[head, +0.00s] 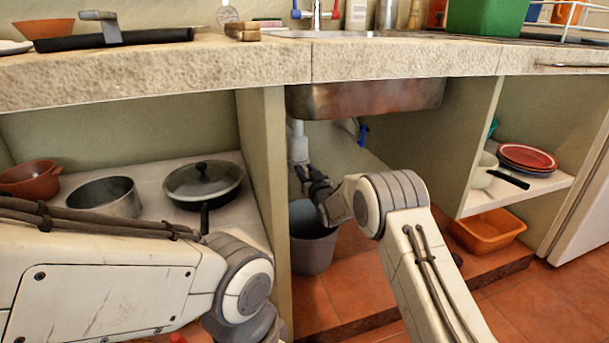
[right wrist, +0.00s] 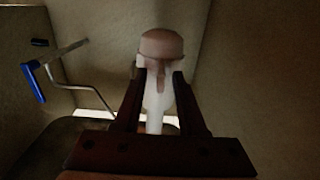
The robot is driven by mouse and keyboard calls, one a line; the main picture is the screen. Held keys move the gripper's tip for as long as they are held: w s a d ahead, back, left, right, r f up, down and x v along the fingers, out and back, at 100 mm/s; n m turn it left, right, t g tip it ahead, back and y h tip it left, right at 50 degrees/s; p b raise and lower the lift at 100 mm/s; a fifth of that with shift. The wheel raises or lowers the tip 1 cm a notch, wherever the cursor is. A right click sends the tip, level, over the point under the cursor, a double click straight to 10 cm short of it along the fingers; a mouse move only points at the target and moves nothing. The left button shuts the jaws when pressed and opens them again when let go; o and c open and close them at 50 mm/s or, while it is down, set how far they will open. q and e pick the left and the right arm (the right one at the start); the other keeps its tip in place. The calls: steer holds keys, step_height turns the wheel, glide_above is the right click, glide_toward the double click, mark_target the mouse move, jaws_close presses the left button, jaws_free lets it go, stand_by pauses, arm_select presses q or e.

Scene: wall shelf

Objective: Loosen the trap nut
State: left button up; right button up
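A white drain trap (head: 298,147) hangs on a pipe under the metal sink basin (head: 365,97). My right gripper (head: 308,174) is dark and reaches in from the right at the trap's lower part. In the right wrist view, the white trap (right wrist: 157,105) shows between the two spread fingers of my right gripper (right wrist: 160,78). A brownish rounded cap (right wrist: 161,44) tops it just beyond the fingertips. I cannot tell whether the fingers press on it or only stand around it. The nut itself is not clearly distinct. My left arm lies at lower left; its gripper is out of view.
A grey bucket (head: 312,240) stands below the trap. A blue-handled valve (head: 360,135) is behind it; it also shows in the right wrist view (right wrist: 34,82). A partition (head: 268,190) stands left of the trap. Pots and a lidded pan (head: 203,181) sit on the left shelf.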

steer(key=shift+w+a, duration=0.15)
steer(key=shift+w, duration=0.15)
jaws_close()
stand_by(1.4)
